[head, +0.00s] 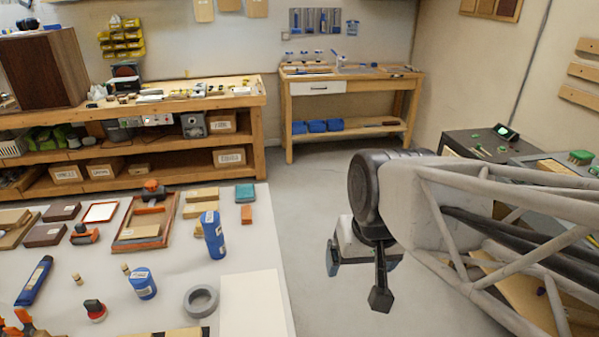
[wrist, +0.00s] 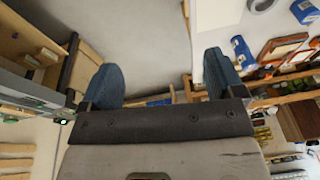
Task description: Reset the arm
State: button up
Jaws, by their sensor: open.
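My gripper (head: 357,280) hangs in the middle of the head view, to the right of the white-topped table and apart from it, over the grey floor. Its two fingers are spread and nothing is between them. In the wrist view my gripper (wrist: 163,85) shows two blue finger pads wide apart, with only floor and background furniture beyond them. The arm reaches in from the right side of the head view.
The white table (head: 250,302) at left holds a blue can (head: 142,283), a blue bottle (head: 213,236), a grey ring (head: 201,301) and a wooden frame (head: 146,222). A wooden workbench (head: 349,82) stands behind. A dark cabinet (head: 462,143) is at right. Floor between is clear.

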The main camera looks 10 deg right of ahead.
jog(key=shift+s+d+r+n+h, duration=0.15)
jog(key=shift+s+d+n+h, duration=0.2)
jog(key=shift+s+d, duration=0.2)
